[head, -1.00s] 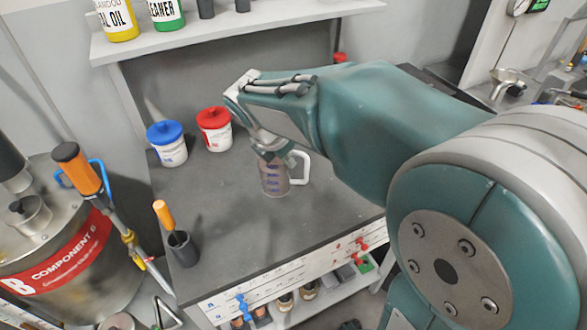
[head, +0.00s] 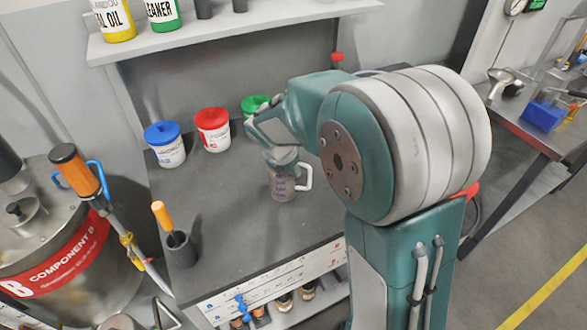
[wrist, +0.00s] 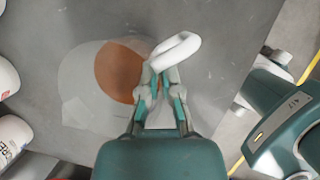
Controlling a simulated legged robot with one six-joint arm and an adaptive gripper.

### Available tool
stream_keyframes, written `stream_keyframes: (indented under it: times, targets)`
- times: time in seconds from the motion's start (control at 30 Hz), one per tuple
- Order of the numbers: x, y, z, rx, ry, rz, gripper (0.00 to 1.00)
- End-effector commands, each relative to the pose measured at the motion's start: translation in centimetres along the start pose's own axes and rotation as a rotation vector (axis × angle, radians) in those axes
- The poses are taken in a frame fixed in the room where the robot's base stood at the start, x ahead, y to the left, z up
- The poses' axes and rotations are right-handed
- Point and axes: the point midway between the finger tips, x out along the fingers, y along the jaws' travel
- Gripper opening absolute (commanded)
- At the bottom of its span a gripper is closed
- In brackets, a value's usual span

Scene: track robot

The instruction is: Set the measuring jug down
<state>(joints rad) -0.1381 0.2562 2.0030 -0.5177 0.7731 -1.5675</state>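The measuring jug (head: 283,186) is clear with blue markings and a white handle (head: 306,176) on its right. It is upright over the dark worktop (head: 225,215); I cannot tell whether its base touches. My gripper (head: 280,158) reaches down at the jug's top, partly hiding its rim. In the wrist view the jug (wrist: 80,85) holds brown liquid, and its white handle (wrist: 180,47) shows at the fingertips. The fingers of my gripper (wrist: 162,74) are close together at the handle's root and appear shut on the jug; the exact contact is hidden.
Blue-lidded (head: 165,146), red-lidded (head: 212,131) and green-lidded (head: 254,104) tubs stand behind the jug. An orange-handled tool in a dark cup (head: 180,248) stands at front left. The worktop left of the jug is clear.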

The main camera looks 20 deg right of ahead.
Motion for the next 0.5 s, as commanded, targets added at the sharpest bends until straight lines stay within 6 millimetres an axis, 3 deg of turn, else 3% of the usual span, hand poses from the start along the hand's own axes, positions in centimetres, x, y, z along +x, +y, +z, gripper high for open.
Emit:
stream_keyframes:
  times: [0.17, 0.27, 0.3, 0.5]
  targets:
    - [0.03, 0.03, 0.00, 0.000, -0.001, 0.001, 0.00]
    - [0.10, 0.00, -0.04, 0.000, 0.000, 0.000, 0.36]
    - [0.12, 0.01, -0.04, 0.000, 0.000, 0.000, 0.43]
    - [0.12, 0.02, -0.03, 0.000, 0.000, 0.000, 0.43]
